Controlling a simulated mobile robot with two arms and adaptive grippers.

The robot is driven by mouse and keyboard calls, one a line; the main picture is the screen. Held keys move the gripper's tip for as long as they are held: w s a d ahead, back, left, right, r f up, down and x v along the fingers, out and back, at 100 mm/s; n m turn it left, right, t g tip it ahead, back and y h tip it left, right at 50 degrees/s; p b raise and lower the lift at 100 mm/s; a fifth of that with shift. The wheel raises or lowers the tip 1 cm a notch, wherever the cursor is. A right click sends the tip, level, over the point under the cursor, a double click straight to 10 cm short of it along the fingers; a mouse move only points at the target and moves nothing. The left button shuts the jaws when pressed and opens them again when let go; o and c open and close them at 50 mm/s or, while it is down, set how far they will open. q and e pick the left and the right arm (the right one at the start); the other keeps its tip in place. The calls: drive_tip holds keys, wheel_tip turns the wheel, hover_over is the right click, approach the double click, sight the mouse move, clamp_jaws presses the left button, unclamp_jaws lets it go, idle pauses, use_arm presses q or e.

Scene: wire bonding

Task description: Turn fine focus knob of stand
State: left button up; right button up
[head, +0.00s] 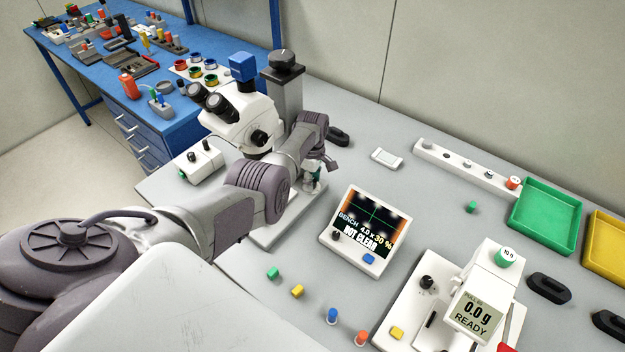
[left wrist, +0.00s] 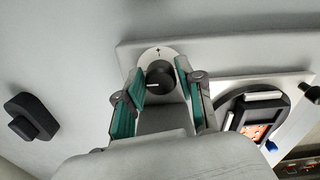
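The microscope (head: 238,115) is white with black eyepieces and stands on the bench by a grey stand column (head: 288,97), which has a dark knob (head: 285,60) on top. My left arm reaches across in front of the stand. My left gripper (head: 317,178) is low beside the column, partly hidden by its own arm. In the left wrist view, a black knob (left wrist: 160,76) with a white pointer line sits on a round white dial. The left gripper's green-padded fingers (left wrist: 161,78) are apart, one on each side of the knob; contact cannot be told. My right gripper is out of view.
A small monitor (head: 358,229) reads "BENCH 4.0 x 30 %" and "NOT CLEAR". Green (head: 545,214) and yellow (head: 606,240) trays lie at the right. Small coloured pieces lie along the front. A blue workbench (head: 75,50) stands behind.

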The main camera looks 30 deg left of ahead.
use_arm(q)
drive_tip(key=c, duration=0.5)
clamp_jaws()
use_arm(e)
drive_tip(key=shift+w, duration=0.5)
use_arm(q)
drive_tip(key=shift+m, duration=0.4)
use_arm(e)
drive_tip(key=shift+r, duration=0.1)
use_arm(q)
drive_tip(key=m, duration=0.4)
drive_tip(key=shift+s+m, duration=0.1)
drive_tip(key=shift+m, duration=0.3)
drive_tip(key=m, duration=0.4)
drive_tip(key=shift+m+p, duration=0.3)
drive_tip(key=shift+p, duration=0.05)
drive_tip(key=m, duration=0.6)
drive_tip(key=shift+a, duration=0.1)
drive_tip(key=m, duration=0.5)
drive_tip(key=shift+m, duration=0.4)
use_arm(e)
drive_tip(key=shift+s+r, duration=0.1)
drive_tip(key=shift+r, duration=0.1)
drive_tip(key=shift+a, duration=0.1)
